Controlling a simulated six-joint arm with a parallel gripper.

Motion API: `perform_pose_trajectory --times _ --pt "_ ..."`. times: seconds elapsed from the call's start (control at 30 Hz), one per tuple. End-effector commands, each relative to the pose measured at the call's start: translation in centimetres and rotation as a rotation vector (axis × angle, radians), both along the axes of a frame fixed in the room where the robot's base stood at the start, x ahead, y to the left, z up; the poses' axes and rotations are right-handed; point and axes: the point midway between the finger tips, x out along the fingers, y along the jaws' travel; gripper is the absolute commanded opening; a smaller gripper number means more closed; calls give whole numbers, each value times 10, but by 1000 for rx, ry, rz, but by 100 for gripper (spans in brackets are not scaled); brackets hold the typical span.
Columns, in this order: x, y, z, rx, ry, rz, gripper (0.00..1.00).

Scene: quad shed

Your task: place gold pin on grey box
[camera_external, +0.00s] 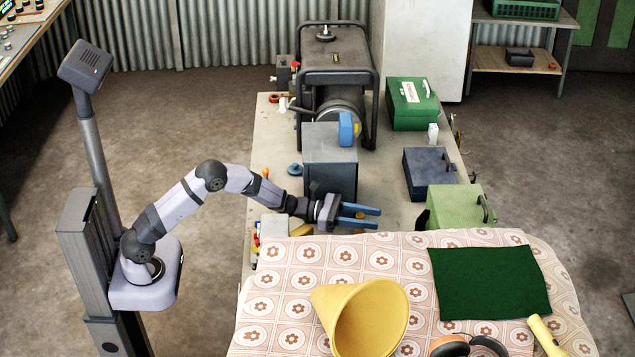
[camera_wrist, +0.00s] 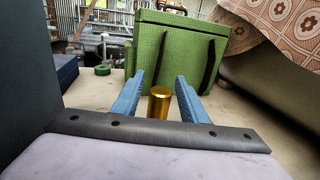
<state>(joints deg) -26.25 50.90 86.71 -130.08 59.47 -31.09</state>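The gold pin (camera_wrist: 158,103) is a short upright cylinder in the wrist view. It shows between the two blue fingers of my gripper (camera_wrist: 160,78), with a gap on each side; its lower end is at the palm edge. A dark surface (camera_wrist: 22,80) fills the left of the wrist view, probably this box.
A light green case (camera_external: 455,206) stands ahead of the fingertips; it also shows in the wrist view (camera_wrist: 165,55). A dark blue case (camera_external: 428,172) is behind it. A patterned cloth (camera_external: 285,285) with a yellow cone (camera_external: 372,320) lies in front. A generator (camera_external: 340,75) stands behind.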

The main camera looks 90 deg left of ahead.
Motion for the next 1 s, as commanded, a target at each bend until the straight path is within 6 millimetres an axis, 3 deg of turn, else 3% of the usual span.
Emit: perform_pose_trajectory --times 0.23,0.4,0.6,1.0 --pt "-38 11 -1 0 0 2 40" --pt "-36 9 33 4 -5 -1 40" --pt "-36 9 59 2 -3 -2 40" --pt "-36 9 70 1 0 -1 40"
